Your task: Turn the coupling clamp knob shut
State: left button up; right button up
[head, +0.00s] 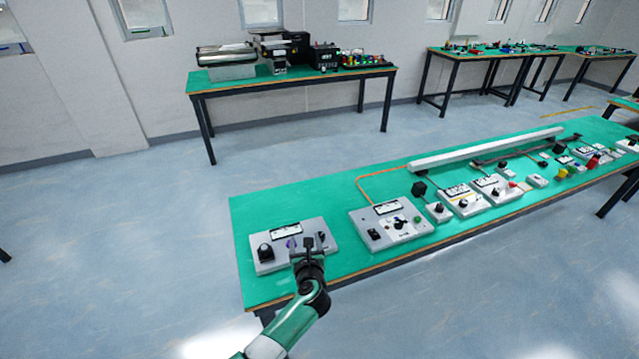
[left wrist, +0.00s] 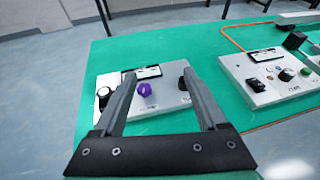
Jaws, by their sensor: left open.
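A light grey control box (head: 281,263) lies at the left end of the green bench, with a purple knob (head: 290,244) at its middle. In the left wrist view the purple knob (left wrist: 145,89) shows between my finger outlines, nearer the left finger. A large black knob (left wrist: 104,97) is on the box's left side and another black part (left wrist: 184,82) on its right. Labels are too small to read, so I cannot tell which is the coupling clamp knob. My left gripper (head: 308,241) is open and empty over the box's front side. My right gripper is out of view.
A second grey box (head: 360,222) with knobs and a display stands to the right, with an orange cable (head: 362,186) behind it. Several smaller modules and a long white bar (head: 480,151) lie farther right. The bench behind the left box is clear.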

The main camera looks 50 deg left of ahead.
pick_arm(q)
jog(key=w+d+r+t+p, duration=0.1)
jog(key=w+r+p, duration=0.1)
jog(key=r, duration=0.6)
jog(key=w+r+t+y+p, duration=0.1)
jog(key=r+p, duration=0.3)
jog(key=r, duration=0.5)
jog(key=shift+w+d+y, duration=0.3)
jog(key=shift+w+d, duration=0.05)
jog(key=shift+w, duration=0.15)
jog(key=shift+f, duration=0.1)
